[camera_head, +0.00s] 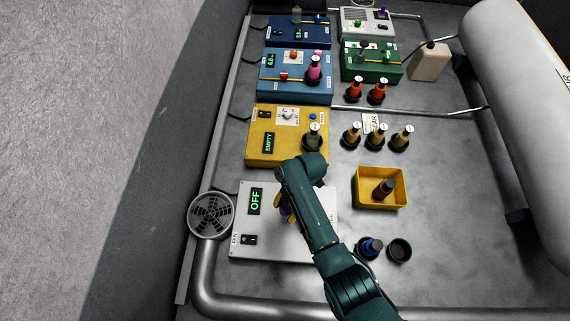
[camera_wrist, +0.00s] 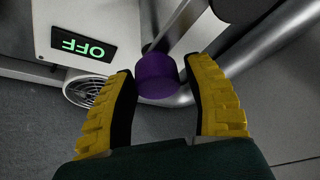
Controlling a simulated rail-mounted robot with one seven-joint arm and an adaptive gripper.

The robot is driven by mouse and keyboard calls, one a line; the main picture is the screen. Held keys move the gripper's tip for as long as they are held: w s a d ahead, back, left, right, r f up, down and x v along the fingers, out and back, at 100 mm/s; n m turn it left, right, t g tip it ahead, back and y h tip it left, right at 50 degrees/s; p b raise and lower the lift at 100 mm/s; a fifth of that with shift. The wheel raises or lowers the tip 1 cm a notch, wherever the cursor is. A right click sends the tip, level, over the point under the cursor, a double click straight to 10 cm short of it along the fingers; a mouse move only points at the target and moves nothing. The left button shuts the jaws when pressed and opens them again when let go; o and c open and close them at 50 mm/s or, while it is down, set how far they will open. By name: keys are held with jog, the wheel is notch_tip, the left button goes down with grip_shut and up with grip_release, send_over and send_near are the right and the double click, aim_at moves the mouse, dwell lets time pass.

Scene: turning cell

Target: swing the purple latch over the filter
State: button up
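The purple latch shows its round purple knob (camera_wrist: 157,76) in the wrist view, between the yellow fingertips of my gripper (camera_wrist: 160,78). A thin grey bar (camera_wrist: 172,25) runs from behind the knob toward the top. In the head view, a little purple (camera_head: 286,212) shows beside my gripper (camera_head: 282,206), over the white fan box (camera_head: 262,246). My arm hides much of that box. I cannot clearly make out the filter; a round grille (camera_head: 210,215) sits at the box's left.
The fan box's display (camera_head: 255,201) reads OFF. A yellow box (camera_head: 258,137) reading EMPTY stands behind it. A yellow tray (camera_head: 359,200) with a dark bottle, a blue-topped bottle (camera_head: 370,247) and a dark round cup (camera_head: 399,250) stand right of my arm. A pipe (camera_head: 235,304) runs along the front.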

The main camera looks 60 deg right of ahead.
jog(key=shift+o, duration=1.1)
jog(key=shift+w+r, duration=0.1)
jog(key=shift+r, duration=0.05)
jog(key=v, duration=1.2)
